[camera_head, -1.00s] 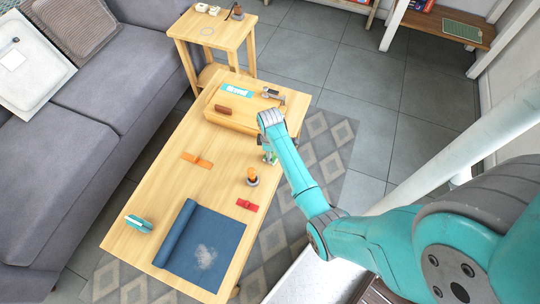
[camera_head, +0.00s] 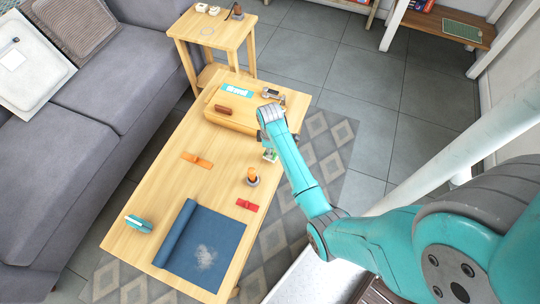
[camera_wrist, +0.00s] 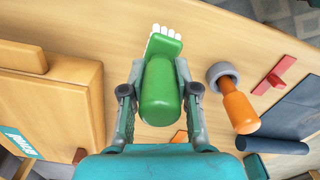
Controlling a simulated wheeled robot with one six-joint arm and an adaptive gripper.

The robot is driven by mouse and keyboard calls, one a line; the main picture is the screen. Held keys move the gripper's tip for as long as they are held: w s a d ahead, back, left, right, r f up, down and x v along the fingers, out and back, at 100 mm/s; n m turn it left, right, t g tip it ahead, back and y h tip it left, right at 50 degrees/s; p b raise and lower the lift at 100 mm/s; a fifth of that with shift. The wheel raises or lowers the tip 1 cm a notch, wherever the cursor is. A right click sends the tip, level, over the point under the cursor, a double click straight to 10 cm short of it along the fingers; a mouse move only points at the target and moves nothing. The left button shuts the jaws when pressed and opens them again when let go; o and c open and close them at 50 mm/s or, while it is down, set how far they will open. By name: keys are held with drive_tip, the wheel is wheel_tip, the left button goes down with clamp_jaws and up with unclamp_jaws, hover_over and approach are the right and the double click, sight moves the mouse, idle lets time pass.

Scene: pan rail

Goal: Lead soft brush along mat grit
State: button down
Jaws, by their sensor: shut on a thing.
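My gripper (camera_wrist: 158,95) is shut on a brush with a green handle (camera_wrist: 163,90) and white bristles (camera_wrist: 165,32). In the head view the brush (camera_head: 270,156) shows just below the wrist, over the table's right side; the fingers are mostly hidden there. The blue mat (camera_head: 185,262) lies at the table's near end, its left side rolled up. A pale patch of grit (camera_head: 206,256) lies on its flat part. The brush is well away from the mat. In the wrist view the mat (camera_wrist: 297,105) is at the right edge.
An orange-handled tool with a grey ring (camera_head: 252,178) and a red piece (camera_head: 247,204) stand between brush and mat. An orange piece (camera_head: 197,160) and a teal object (camera_head: 139,223) lie to the left. A raised wooden box (camera_head: 235,119) is at the far end.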

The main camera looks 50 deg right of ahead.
drive_tip(key=shift+r, duration=2.25)
drive_tip(key=shift+r, duration=2.5)
drive_tip(key=shift+s, duration=0.1)
